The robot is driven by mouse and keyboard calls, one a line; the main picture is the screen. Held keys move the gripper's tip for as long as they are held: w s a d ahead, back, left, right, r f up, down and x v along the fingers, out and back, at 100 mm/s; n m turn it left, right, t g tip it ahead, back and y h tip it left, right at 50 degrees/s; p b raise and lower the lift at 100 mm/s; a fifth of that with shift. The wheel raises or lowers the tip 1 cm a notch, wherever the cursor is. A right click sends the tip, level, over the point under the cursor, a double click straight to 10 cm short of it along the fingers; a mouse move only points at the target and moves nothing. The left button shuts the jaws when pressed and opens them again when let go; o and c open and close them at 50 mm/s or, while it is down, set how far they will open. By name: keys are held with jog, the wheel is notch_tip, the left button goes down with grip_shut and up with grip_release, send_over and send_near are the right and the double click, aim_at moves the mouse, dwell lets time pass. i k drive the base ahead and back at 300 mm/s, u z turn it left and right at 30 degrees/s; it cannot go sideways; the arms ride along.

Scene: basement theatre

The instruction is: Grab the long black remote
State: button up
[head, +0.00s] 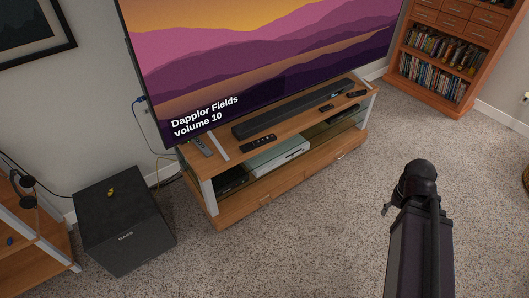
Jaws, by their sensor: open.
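A long black remote (258,143) with light buttons lies on the wooden TV stand (222,181), in front of the soundbar's left end. Another dark remote (357,94) lies at the stand's right end, and a smaller black one (326,107) is to its left. A grey remote (201,146) lies at the left end. My arm rises at the lower right, over the carpet and well apart from the stand. Only a small dark part of my gripper (387,208) shows beside the wrist, empty as far as visible; the rest is hidden.
A black soundbar (290,110) lies along the stand beneath a large TV (260,55). A black subwoofer (124,222) stands on the left, near a wooden shelf (40,250). A bookcase (440,50) is at the back right. Carpet (300,235) before the stand is clear.

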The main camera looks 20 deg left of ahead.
aim_at(253, 143)
jog(key=z, duration=0.25)
jog(key=k, duration=0.45)
jog(key=u, duration=2)
jog(key=i, duration=1.1)
